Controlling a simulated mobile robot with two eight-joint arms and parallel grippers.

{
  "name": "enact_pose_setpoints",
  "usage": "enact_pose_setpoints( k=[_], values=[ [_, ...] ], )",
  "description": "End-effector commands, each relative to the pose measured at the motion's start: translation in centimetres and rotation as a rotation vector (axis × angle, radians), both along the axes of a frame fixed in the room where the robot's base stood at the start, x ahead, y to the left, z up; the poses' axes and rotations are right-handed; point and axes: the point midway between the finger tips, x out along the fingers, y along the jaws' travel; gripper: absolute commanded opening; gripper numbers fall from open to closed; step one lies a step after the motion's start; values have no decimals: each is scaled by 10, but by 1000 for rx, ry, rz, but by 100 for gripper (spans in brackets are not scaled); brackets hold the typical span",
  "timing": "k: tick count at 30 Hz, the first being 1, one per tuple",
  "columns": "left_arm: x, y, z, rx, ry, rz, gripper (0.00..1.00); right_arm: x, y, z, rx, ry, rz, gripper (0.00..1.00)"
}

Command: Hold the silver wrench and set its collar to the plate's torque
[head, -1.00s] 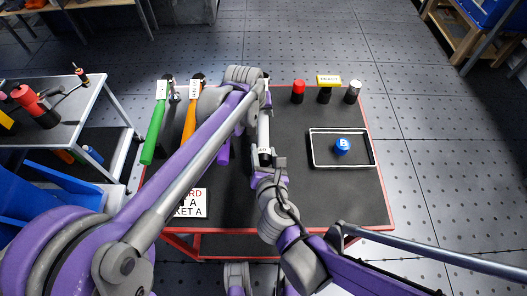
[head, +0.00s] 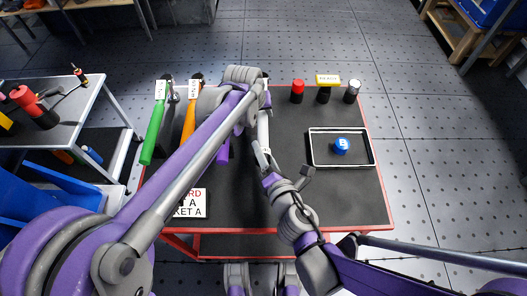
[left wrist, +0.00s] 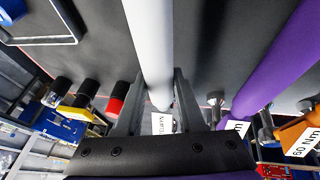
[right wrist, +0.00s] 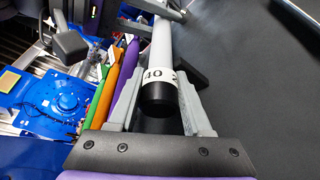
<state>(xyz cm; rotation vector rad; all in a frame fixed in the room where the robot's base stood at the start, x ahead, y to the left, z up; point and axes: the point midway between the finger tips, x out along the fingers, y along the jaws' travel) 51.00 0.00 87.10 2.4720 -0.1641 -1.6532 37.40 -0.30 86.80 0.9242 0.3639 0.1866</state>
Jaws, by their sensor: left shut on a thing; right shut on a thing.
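The silver wrench (head: 263,128) lies lengthwise near the middle of the red-edged table, partly hidden by my left arm. My left gripper (left wrist: 156,75) is shut on its silver shaft (left wrist: 150,40); in the head view the arm mostly hides that gripper. My right gripper (head: 264,158) is shut around the wrench's near end. The right wrist view shows the white collar (right wrist: 160,74) with "40" and part of another figure, above a black end cap (right wrist: 158,98). The plate (head: 188,204), white with red and black letters, is half covered by my left arm; no torque figure is readable.
Green (head: 154,130), orange (head: 188,122) and purple (head: 222,150) wrenches lie to the left. A tray (head: 313,150) with a blue cap (head: 341,146) is at the right. Red (head: 297,92), yellow-labelled (head: 324,94) and white-topped (head: 351,92) pieces stand at the back right.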

Motion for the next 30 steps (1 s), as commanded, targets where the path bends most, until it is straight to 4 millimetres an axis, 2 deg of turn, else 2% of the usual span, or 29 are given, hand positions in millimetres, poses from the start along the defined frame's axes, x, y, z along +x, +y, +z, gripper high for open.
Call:
enact_pose_setpoints(
  k=[13, 14, 18, 30],
  values=[
    [1, 1, 1, 2, -2, 0, 0, 0, -2, 0, 9, 2, -5, 0],
    [1, 1, 1, 2, -2, 0, 0, 0, -2, 0, 9, 2, -5, 53],
    [1, 1, 1, 1, -2, 0, 0, 0, -1, 0, 8, 2, -4, 78],
    [0, 0, 1, 0, -2, -1, 0, -4, -2, 1, 8, 1, -1, 80]
  ],
)
